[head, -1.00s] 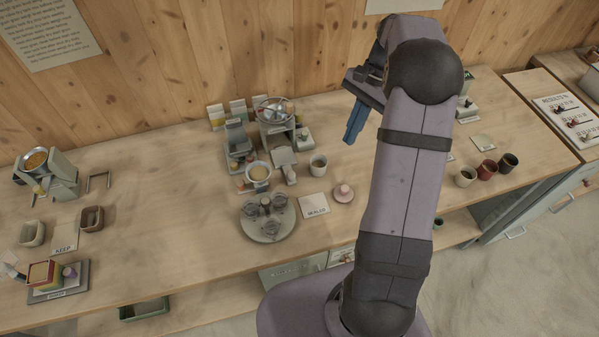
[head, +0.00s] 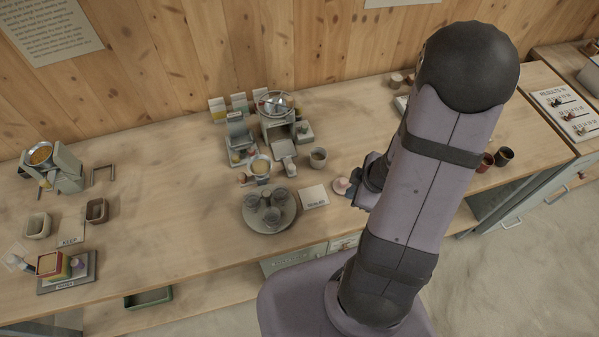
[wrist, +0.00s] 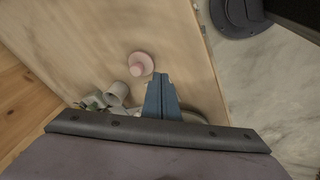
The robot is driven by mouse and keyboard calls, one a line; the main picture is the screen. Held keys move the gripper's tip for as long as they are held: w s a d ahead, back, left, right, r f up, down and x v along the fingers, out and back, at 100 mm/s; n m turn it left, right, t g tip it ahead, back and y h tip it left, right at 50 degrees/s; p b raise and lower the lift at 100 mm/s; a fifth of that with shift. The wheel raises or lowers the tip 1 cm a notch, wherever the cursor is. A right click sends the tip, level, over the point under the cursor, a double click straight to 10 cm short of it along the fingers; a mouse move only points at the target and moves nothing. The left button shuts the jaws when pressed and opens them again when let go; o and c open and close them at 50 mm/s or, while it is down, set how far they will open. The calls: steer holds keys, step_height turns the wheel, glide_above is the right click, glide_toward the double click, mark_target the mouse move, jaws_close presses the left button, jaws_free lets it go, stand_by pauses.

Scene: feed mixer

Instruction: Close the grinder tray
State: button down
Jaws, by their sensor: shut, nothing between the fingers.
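The grinder (head: 277,112) with a round metal hopper stands near the back wall in the head view. A pale grey tray-like piece (head: 284,149) juts out from its front towards me; I take it for the grinder tray, and it appears pulled out. My gripper (wrist: 160,92) has blue fingers, shut together and empty, in the wrist view. In the head view it is mostly hidden by my arm, low and to the right of the grinder, near a pink knob-like object (head: 342,186). That object also shows just beyond the fingertips in the wrist view (wrist: 140,65).
A grey cup (head: 318,157) stands just right of the tray. In front are a round plate with several cups (head: 270,211) and a white label card (head: 314,196). A scale-like device (head: 239,140) stands left of the grinder.

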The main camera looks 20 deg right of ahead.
steer(key=w+a+r+n+t+y, duration=0.2)
steer(key=w+a+r+n+y, duration=0.1)
steer(key=a+n, duration=0.2)
steer(key=shift+w+a+r+n+y, duration=0.3)
steer(key=shift+a+n, duration=0.1)
steer(key=shift+a, duration=0.7)
steer(key=shift+f, duration=0.15)
steer(key=b, duration=0.5)
glide_toward(290, 176)
steer(key=f, duration=0.1)
steer(key=s+a+f, duration=0.1)
steer(key=s+f, duration=0.1)
steer(key=shift+s+a+f, duration=0.1)
steer(key=shift+a+f, duration=0.15)
steer(key=shift+a, duration=0.1)
steer(key=shift+w+r+p, duration=0.25)
steer(key=shift+w+p, duration=0.25)
steer(key=shift+w, duration=0.65)
steer(key=shift+w+f+p, duration=0.1)
steer(key=shift+w+p, duration=0.25)
steer(key=shift+w, duration=0.6)
